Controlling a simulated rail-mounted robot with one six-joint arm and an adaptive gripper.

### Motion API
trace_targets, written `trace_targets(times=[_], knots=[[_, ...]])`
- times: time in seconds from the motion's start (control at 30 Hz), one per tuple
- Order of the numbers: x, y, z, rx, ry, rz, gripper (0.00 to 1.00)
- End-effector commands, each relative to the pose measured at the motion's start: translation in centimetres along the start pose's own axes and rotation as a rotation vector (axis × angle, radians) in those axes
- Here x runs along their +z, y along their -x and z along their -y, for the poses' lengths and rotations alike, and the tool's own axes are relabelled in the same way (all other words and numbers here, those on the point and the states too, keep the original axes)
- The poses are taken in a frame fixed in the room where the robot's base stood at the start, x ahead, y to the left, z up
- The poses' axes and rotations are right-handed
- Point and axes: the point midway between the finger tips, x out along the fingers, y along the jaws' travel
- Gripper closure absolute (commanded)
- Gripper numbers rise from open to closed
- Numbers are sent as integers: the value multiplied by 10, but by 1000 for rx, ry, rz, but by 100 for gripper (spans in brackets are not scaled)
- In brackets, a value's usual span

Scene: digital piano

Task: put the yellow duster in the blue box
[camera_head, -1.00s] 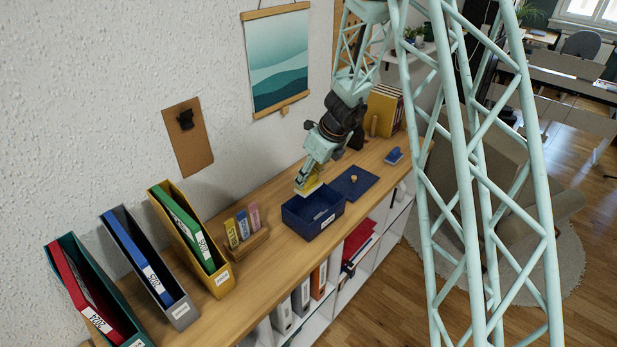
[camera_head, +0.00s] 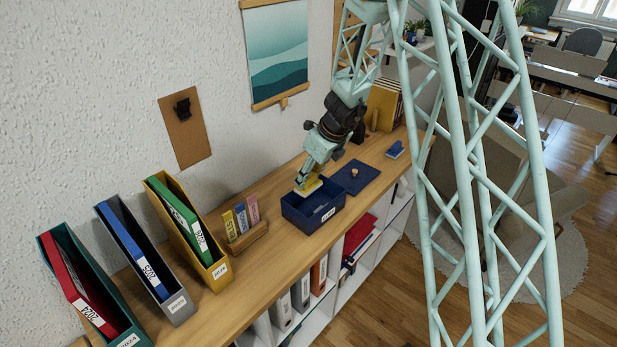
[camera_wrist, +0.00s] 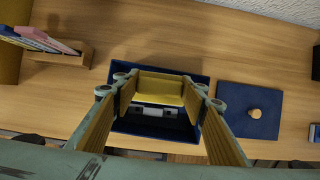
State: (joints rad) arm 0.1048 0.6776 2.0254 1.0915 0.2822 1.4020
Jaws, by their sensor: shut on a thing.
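The yellow duster (camera_head: 310,184) is held between the fingers of my gripper (camera_head: 308,182), over the back part of the open blue box (camera_head: 318,222). In the wrist view the duster (camera_wrist: 160,90) sits between the two fingers of my gripper (camera_wrist: 160,98), with the blue box (camera_wrist: 150,130) below it. Whether the duster touches the box inside cannot be told. The blue lid (camera_head: 356,177) with a round wooden knob lies flat on the shelf top, right of the box.
Magazine files with binders stand further left, such as the yellow one (camera_head: 215,268). A small blue item (camera_head: 395,150) and yellow books (camera_head: 383,105) are at the far right end.

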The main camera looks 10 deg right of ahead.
Motion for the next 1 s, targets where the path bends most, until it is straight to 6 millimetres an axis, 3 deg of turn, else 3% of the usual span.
trace_targets(times=[1.0], knots=[[-20,-47,0,0,0,0,72]])
